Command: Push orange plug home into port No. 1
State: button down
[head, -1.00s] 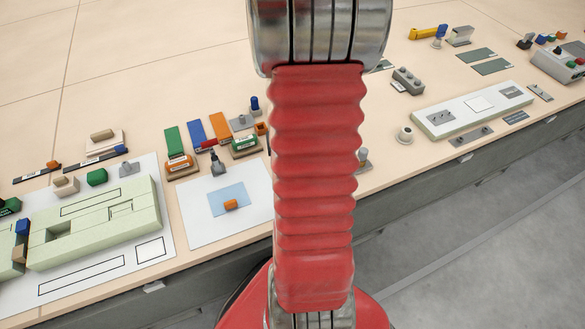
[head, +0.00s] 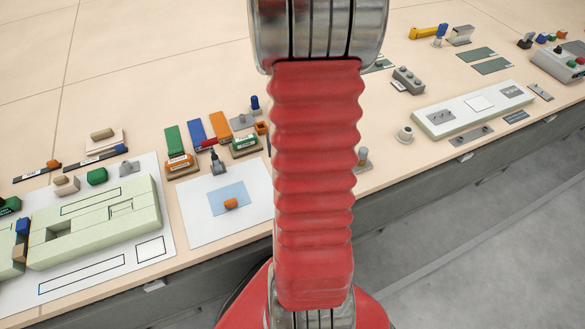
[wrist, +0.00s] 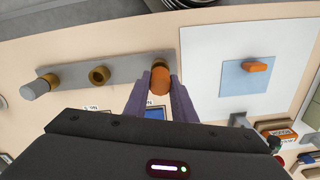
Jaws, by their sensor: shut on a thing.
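In the wrist view the orange plug (wrist: 160,84) is between the two purple-grey fingers of my gripper (wrist: 157,88), which is shut on it. The plug's far end meets a brass port (wrist: 160,63) at the right end of a grey bar (wrist: 125,68). How deep it sits in that port cannot be told. A middle brass port (wrist: 99,75) is empty. A grey plug (wrist: 36,89) is at the left port. Small labels lie below the bar, too small to read, so the port numbers are unclear. My gripper is not visible in the head view.
A white sheet (wrist: 205,105) with a blue square (wrist: 232,84) and an orange block (wrist: 256,67) lies right of the bar. Orange and green labelled blocks stand nearby. In the head view a pale green fixture (head: 95,240) lies left; my arm hides the middle.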

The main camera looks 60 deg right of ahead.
jog(key=shift+f, duration=1.15)
jog(key=c, duration=1.4)
grip_release()
jog(key=shift+r, duration=4)
